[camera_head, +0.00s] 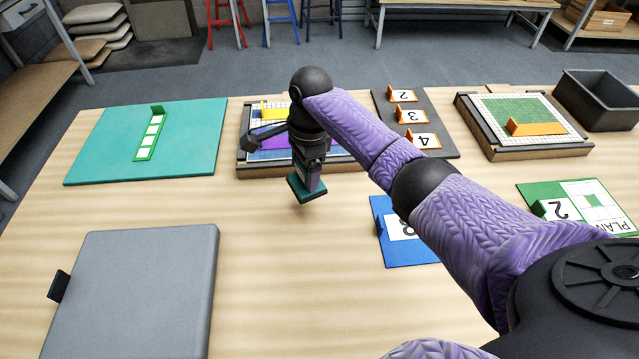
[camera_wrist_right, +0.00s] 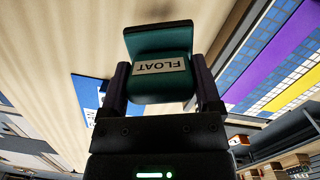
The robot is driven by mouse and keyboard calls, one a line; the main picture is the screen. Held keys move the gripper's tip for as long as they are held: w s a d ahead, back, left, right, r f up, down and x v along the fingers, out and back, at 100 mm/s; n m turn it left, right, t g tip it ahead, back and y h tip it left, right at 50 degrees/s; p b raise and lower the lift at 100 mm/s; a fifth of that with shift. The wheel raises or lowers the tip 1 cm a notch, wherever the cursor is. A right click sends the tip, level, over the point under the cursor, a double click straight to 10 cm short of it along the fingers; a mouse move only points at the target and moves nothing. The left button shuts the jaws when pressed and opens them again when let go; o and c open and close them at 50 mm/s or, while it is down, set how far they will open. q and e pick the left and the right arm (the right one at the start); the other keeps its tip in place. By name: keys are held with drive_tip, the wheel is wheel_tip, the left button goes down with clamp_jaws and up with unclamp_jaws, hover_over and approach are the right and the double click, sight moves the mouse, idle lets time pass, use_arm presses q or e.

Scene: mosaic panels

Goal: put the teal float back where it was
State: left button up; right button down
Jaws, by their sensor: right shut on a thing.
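The teal float (camera_head: 305,190) hangs above the bare table. My right gripper (camera_head: 310,175) is shut on it. In the right wrist view the float (camera_wrist_right: 160,65) sits between both fingers, with a white label reading FLOAT. It is clear of the wood, just in front of the middle mosaic panel (camera_head: 244,168). Where the float was before does not show. My left gripper is not in view.
A teal mat (camera_head: 90,155) with a green strip lies back left. A grey slab (camera_head: 140,300) lies front left. A dark number-card board (camera_head: 385,105), right mosaic panel (camera_head: 480,105), grey bin (camera_head: 600,115), blue card (camera_head: 410,252) and green plan card (camera_head: 535,195) stand right. Bare wood lies between.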

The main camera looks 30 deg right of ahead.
sight(306, 190)
wheel_tip(306, 190, down, 7)
drive_tip(key=b, duration=0.2)
drive_tip(key=shift+r+b, duration=0.1)
drive_tip(key=shift+b, duration=0.25)
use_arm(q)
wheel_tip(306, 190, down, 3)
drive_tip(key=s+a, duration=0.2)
use_arm(e)
drive_tip(key=shift+r, duration=0.2)
unclamp_jaws()
drive_tip(key=shift+f, duration=0.15)
drive_tip(key=r+p, duration=0.2)
drive_tip(key=r, duration=0.2)
drive_tip(key=r+p, duration=0.1)
drive_tip(key=r, duration=0.3)
drive_tip(key=d+r+p, duration=0.1)
drive_tip(key=r+p, duration=0.1)
drive_tip(key=r, duration=0.2)
drive_tip(key=shift+d+p, duration=0.1)
drive_tip(key=shift+p, duration=0.2)
drive_tip(key=shift+r, duration=0.2)
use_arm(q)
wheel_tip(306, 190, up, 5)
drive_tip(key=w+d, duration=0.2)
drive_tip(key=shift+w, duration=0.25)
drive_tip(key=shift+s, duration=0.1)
use_arm(e)
drive_tip(key=shift+f, duration=0.1)
